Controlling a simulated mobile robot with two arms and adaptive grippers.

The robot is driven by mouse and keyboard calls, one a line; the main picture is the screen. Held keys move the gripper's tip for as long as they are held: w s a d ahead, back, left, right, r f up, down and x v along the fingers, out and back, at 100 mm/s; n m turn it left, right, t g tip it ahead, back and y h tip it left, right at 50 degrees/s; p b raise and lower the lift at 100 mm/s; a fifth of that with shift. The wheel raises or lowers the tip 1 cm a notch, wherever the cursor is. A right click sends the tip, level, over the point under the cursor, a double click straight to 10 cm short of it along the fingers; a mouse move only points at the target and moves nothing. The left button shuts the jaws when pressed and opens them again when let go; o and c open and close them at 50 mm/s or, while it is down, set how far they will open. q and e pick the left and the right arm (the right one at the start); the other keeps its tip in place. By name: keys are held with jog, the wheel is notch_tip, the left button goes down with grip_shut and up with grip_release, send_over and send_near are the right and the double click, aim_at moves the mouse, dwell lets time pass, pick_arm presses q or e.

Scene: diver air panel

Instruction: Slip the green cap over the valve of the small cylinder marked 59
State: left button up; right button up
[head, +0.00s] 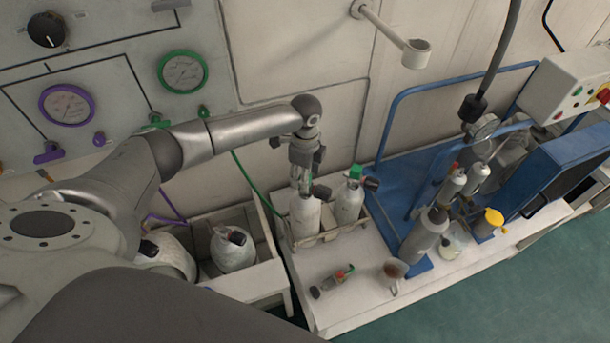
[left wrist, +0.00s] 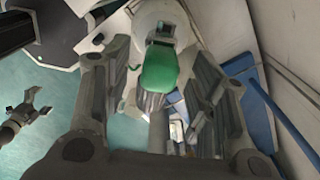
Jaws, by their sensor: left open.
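My left gripper (head: 308,168) is open and points down over a white cylinder (head: 304,218) in the rack by the wall. In the left wrist view, a green cap (left wrist: 164,68) lies between the spread fingers of this gripper (left wrist: 163,90), with gaps on both sides. The fingers partly hide the valve below in the head view, so I cannot tell how fully the cap covers it. A second white cylinder (head: 349,203) stands just to the right, with a green top (head: 356,171) and a black knob. No number is readable on either cylinder.
A small fitting (head: 332,281) lies on the bench in front. A trough (head: 275,275) with white cylinders is at left. A wall bracket (head: 416,52) juts out above.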

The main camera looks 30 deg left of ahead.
pick_arm(q)
notch_tip(320, 180, up, 11)
dwell(0.3)
dwell(0.6)
